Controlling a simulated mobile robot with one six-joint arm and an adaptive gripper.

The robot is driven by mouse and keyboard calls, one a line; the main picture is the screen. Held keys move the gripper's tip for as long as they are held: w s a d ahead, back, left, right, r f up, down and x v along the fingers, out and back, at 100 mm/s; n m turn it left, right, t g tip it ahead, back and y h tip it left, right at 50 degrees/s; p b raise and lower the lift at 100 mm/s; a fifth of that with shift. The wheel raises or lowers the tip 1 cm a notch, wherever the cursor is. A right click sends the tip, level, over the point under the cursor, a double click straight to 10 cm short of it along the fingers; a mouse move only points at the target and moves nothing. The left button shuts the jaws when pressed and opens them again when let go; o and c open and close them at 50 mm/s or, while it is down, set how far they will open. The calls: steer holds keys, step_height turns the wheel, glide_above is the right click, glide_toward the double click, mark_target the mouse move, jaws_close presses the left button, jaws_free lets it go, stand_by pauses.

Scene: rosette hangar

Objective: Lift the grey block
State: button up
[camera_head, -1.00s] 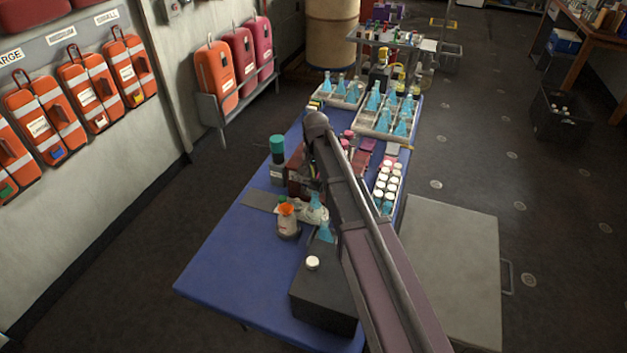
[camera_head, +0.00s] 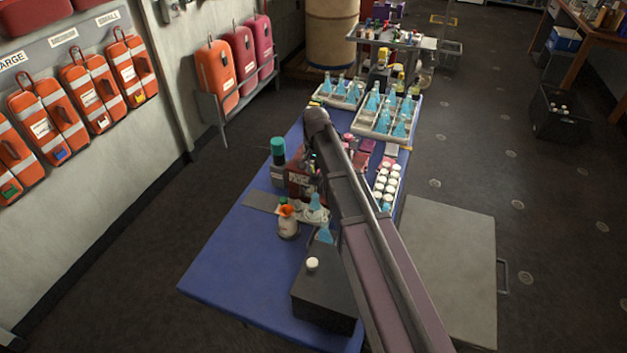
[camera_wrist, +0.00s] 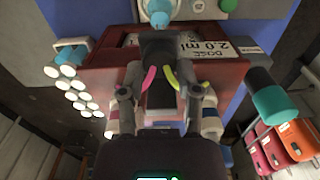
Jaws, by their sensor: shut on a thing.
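In the wrist view, a dark grey block (camera_wrist: 158,58) stands between the two fingers of my gripper (camera_wrist: 159,98), which is shut on it. Behind the block is a dark red box with a white "DOSE 2.0 ml" label (camera_wrist: 205,49), upside down in this view. The red box (camera_head: 298,182) also shows partly in the head view, beside my arm. My arm hides the gripper and held block there. I cannot tell whether the block is clear of its support.
The blue table (camera_head: 235,265) holds white-capped vials (camera_head: 386,182), trays of blue flasks (camera_head: 378,118), a teal-capped bottle (camera_head: 278,160), an orange-topped bottle (camera_head: 288,222) and a black box (camera_head: 325,290). A grey cabinet (camera_head: 450,260) stands right. The table's front left is clear.

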steer(key=shift+a+r+p, duration=0.1)
steer(key=shift+r+p, duration=0.7)
steer(key=shift+r, duration=0.2)
steer(key=shift+f, duration=0.1)
steer(key=o, duration=0.9)
steer(key=shift+w, duration=0.1)
steer(key=shift+c, duration=0.2)
step_height(320, 180, up, 7)
steer(key=p, duration=0.7)
